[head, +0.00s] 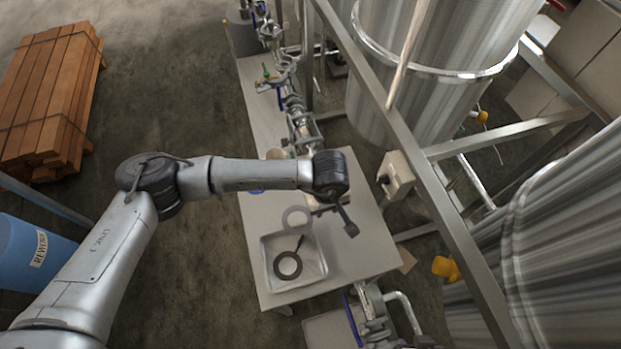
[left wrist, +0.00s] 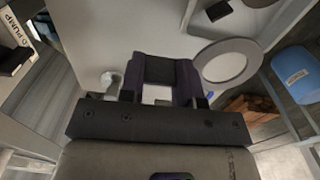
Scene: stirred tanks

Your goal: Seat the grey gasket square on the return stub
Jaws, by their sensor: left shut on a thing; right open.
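A pale grey ring, the grey gasket (head: 296,219), is above the tray's back edge in the head view. It also shows at the right in the left wrist view (left wrist: 228,62), tilted and apart from the table. I cannot tell which pipe end is the return stub; metal pipework with a blue handle (head: 372,318) stands below the table's front edge.
A dark ring (head: 288,265) lies in a shallow tray (head: 318,283) on the table (head: 372,262). A valve line (head: 302,128) runs along the table's back. A metal frame rail (head: 440,200) and large tanks (head: 425,85) bound the right. A blue drum (head: 30,260) and stacked timber (head: 45,95) stand left.

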